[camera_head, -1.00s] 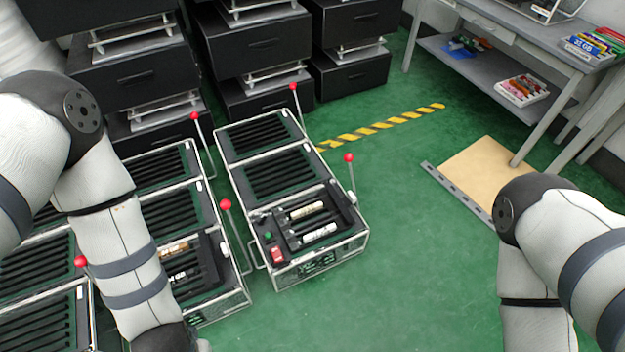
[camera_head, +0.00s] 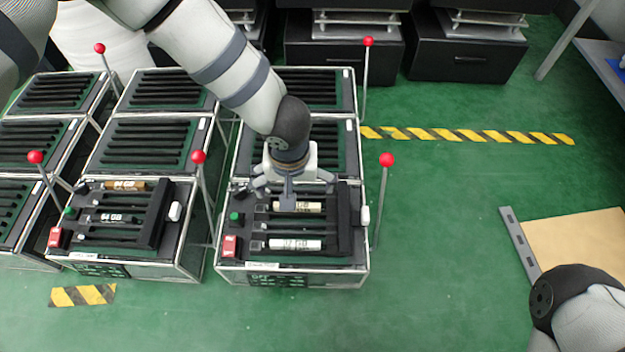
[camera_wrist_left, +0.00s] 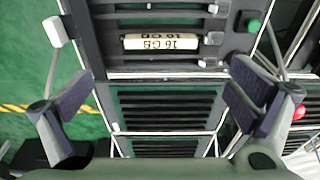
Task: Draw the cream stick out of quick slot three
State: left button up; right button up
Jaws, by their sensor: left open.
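The cream stick (camera_head: 297,207) lies in a slot of the front bay of the right-hand fixture (camera_head: 292,280). In the left wrist view the cream stick (camera_wrist_left: 160,42) shows upside-down "16 GB" lettering and lies crosswise near the top. My left gripper (camera_head: 287,190) is over this bay, just behind the stick in the head view. Its fingers are spread wide and empty; in the left wrist view the gripper (camera_wrist_left: 165,92) has one finger at each side, and the stick is beyond the tips. Slot numbers cannot be read. My right gripper is out of frame.
A white stick (camera_head: 295,245) lies in a nearer slot. A red switch (camera_head: 230,247) and green button (camera_head: 235,217) sit left of the slots. A red-knobbed lever (camera_head: 386,160) stands at the right, another (camera_head: 198,157) at the left.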

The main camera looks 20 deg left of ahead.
aim_at(301, 206)
pick_arm(q)
jog(key=f+b, duration=0.1)
jog(key=f, duration=0.3)
jog(key=w+f+b, duration=0.1)
jog(key=f+b, duration=0.1)
jog(key=f, duration=0.2)
jog(key=f+b, duration=0.2)
jog(key=f, duration=0.1)
jog(key=shift+w+a+f, duration=0.3)
jog(key=shift+a+f, duration=0.05)
jog(key=shift+f, duration=0.05)
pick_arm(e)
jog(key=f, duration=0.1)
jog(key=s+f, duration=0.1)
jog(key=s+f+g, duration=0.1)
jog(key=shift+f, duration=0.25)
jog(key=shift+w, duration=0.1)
pick_arm(q)
jog(key=c, duration=1.2)
jog(key=shift+o, duration=0.2)
jog(key=shift+r, duration=0.1)
jog(key=shift+r+p, duration=0.35)
jog(key=shift+r, duration=0.3)
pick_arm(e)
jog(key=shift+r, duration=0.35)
pick_arm(q)
jog(key=shift+r+p, duration=0.85)
jog(key=shift+r, duration=0.75)
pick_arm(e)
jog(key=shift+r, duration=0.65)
